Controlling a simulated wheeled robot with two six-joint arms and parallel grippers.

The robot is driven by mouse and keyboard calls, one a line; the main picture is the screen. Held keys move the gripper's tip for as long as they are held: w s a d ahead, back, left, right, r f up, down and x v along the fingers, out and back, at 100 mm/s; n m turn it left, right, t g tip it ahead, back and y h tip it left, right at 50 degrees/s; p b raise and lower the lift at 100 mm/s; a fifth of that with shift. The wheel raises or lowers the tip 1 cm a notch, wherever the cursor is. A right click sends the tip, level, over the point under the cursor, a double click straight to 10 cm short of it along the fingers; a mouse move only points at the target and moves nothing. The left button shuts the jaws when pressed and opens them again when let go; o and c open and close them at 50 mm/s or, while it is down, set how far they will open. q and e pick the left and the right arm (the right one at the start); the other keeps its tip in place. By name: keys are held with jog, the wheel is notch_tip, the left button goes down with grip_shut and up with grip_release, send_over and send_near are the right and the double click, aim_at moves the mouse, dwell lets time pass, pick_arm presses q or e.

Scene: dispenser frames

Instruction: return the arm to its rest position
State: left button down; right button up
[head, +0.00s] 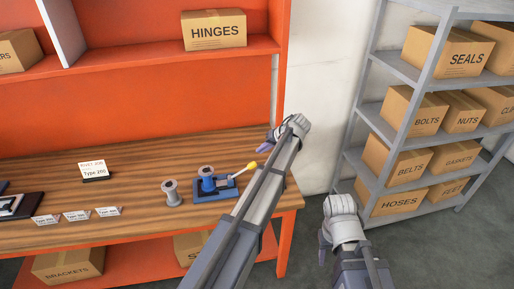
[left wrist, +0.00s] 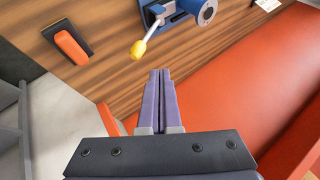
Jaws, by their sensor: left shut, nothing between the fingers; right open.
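My left arm reaches across the right end of the wooden workbench (head: 130,165) in the head view. Its gripper (head: 271,136) is at the far end of the arm, above the bench's right end. In the left wrist view the two purple fingers (left wrist: 160,75) are pressed together with nothing between them. They are apart from the yellow-knobbed lever (left wrist: 139,49) of the blue dispenser (left wrist: 183,12). My right gripper (head: 324,244) is right of the bench, over the floor, small and partly hidden by its own wrist; it is open.
The blue dispenser frame (head: 212,189) holds a blue spool, with a grey spool (head: 171,193) beside it. An orange block (left wrist: 70,46) lies on a black base. Cards (head: 76,215) and a job sign (head: 94,171) stand on the bench. A grey shelf (head: 374,113) with boxes stands at right.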

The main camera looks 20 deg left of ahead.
dwell(0.4)
pick_arm(q)
jog(key=s+d+f+m+h+b, duration=0.2)
jog(key=s+d, duration=0.4)
jog(key=s, duration=0.5)
jog(key=s+d+f+m+g+h+b, duration=0.1)
jog(key=s+d+f, duration=0.4)
jog(key=s, duration=0.6)
jog(key=s+d+f+m+g+h+b, duration=0.1)
jog(key=s+d+f+m+h+b, duration=0.2)
jog(key=s+d, duration=0.6)
jog(key=s+f+m, duration=0.1)
jog(key=s, duration=0.2)
jog(key=shift+m+h, duration=0.3)
jog(key=shift+m, duration=0.1)
